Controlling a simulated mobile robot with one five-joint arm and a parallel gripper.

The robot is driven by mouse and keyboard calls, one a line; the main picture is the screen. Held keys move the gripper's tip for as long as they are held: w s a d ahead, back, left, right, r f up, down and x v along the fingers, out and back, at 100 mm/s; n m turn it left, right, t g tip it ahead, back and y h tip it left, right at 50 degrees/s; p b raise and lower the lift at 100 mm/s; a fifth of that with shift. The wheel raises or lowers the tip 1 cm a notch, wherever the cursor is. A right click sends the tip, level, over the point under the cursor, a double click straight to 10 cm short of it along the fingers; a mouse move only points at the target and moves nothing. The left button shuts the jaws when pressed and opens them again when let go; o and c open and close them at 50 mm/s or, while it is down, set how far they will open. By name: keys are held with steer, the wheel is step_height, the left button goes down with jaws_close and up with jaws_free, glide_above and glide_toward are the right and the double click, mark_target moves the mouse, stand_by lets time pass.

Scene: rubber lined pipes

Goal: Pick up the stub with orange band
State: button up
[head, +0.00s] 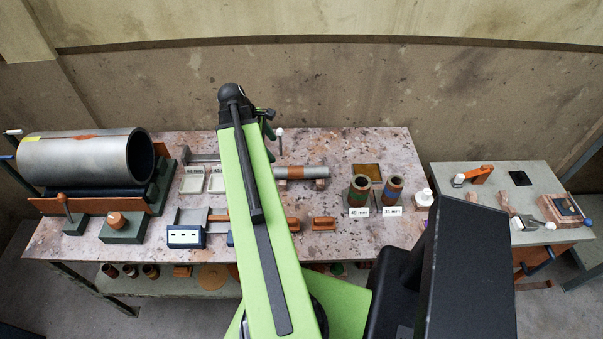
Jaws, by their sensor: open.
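A short grey pipe stub with an orange band (315,173) lies level on small supports near the middle of the bench. Its left end is close to my green arm, and the orange band shows toward that end. My gripper (269,126) is at the far end of my arm, above the back part of the bench, left of the stub and apart from it. It is open; my arm hides part of it. Two upright stubs stand to the right, labelled 45 mm (359,190) and 35 mm (393,189), with coloured bands.
A large grey pipe (80,160) lies at the left of the speckled bench (350,147). Two white trays (192,180) and a blue-fronted meter (185,236) stand left of my arm. A thin white-topped post (280,134) stands near my gripper. A side table (447,178) holds tools.

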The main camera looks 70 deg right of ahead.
mark_target(298, 169)
steer(key=s+b+x, duration=0.1)
steer(key=b+x, duration=0.4)
steer(key=x, duration=0.1)
steer(key=b+x, duration=0.6)
steer(key=s+d+r+b+x, duration=0.1)
steer(key=b+x, duration=0.4)
steer(key=x, duration=0.1)
steer(key=shift+s+f, duration=0.3)
steer(key=shift+s, duration=0.2)
steer(key=shift+r, duration=0.2)
jaws_close()
